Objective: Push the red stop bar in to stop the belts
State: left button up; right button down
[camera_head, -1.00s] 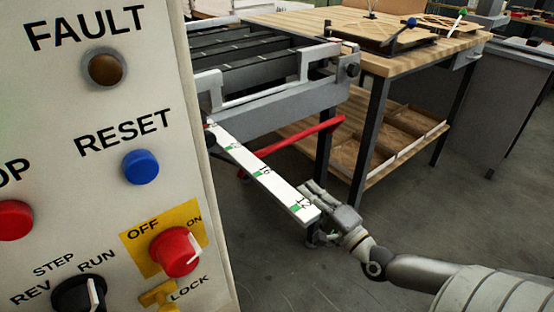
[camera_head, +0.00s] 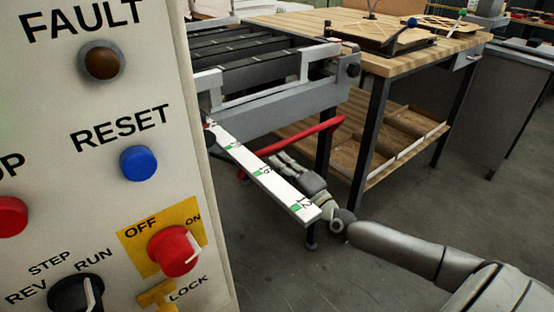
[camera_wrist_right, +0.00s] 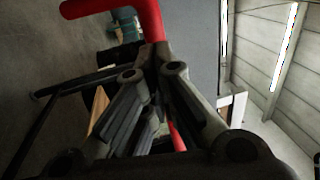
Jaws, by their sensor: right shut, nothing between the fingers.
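The red stop bar (camera_head: 307,135) is a bent red tube low under the belt frame, running behind the white scale strip. It also shows in the right wrist view (camera_wrist_right: 152,22), crossing the top and bending down just beyond my fingertips. My right gripper (camera_head: 277,160) is shut and empty, low beside the scale strip and just short of the bar in the head view. In the right wrist view its fingers (camera_wrist_right: 150,72) are together close to the bar; I cannot tell whether they touch it. My left gripper is not in view.
A control panel (camera_head: 120,215) with buttons and a red OFF/ON switch (camera_head: 174,250) fills the left. The white scale strip (camera_head: 262,178) juts out beside my right gripper. The belt frame (camera_head: 285,108) is above; a wooden bench (camera_head: 400,55) stands behind. Floor at right is clear.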

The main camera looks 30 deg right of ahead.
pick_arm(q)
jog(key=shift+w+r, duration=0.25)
pick_arm(e)
jog(key=shift+x, duration=0.8)
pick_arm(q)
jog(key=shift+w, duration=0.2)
